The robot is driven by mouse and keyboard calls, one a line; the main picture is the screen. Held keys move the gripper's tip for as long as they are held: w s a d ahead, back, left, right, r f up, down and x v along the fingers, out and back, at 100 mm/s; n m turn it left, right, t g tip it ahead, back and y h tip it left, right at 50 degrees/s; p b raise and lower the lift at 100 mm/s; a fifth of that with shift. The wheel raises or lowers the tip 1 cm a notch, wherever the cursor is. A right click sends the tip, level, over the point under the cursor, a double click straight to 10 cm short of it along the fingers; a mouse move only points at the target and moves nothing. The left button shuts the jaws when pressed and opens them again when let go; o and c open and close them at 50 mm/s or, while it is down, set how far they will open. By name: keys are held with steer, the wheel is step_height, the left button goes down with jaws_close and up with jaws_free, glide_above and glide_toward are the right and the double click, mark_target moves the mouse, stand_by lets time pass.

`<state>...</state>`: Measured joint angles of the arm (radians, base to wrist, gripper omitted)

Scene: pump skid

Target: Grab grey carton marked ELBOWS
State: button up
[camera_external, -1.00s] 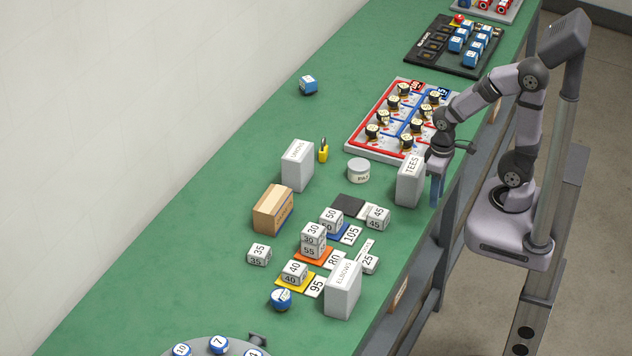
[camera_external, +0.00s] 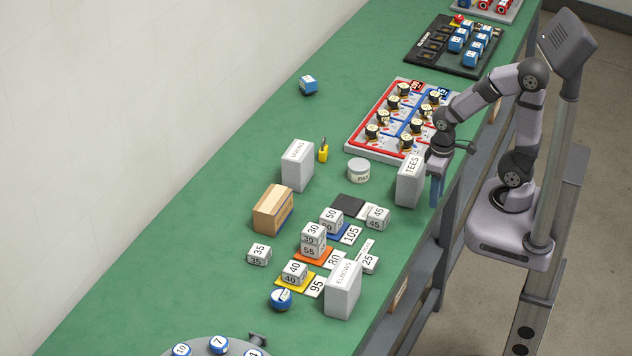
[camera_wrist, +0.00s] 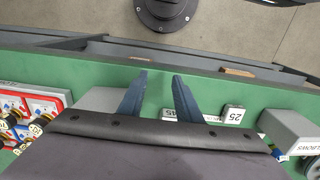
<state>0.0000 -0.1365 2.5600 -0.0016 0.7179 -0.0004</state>
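The grey carton marked ELBOWS (camera_external: 342,291) stands upright near the front edge of the green bench, at the lower middle of the external view. My gripper (camera_external: 436,196) hangs beside the TEES carton, at the bench's front edge, well apart from the ELBOWS carton. In the wrist view my gripper (camera_wrist: 160,85) has its two dark blue fingers spread, with nothing between them.
A similar grey TEES carton (camera_external: 409,181) stands close to my gripper, and another grey carton (camera_external: 297,166) stands farther back. Number blocks on coloured mats (camera_external: 314,257) lie just behind the ELBOWS carton. A brown box (camera_external: 272,209) stands beyond them. The green surface at left is clear.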

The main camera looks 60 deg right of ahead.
steer(key=shift+o, duration=0.6)
steer(key=o, duration=1.6)
steer(key=shift+o, duration=0.2)
steer(key=shift+r, duration=0.1)
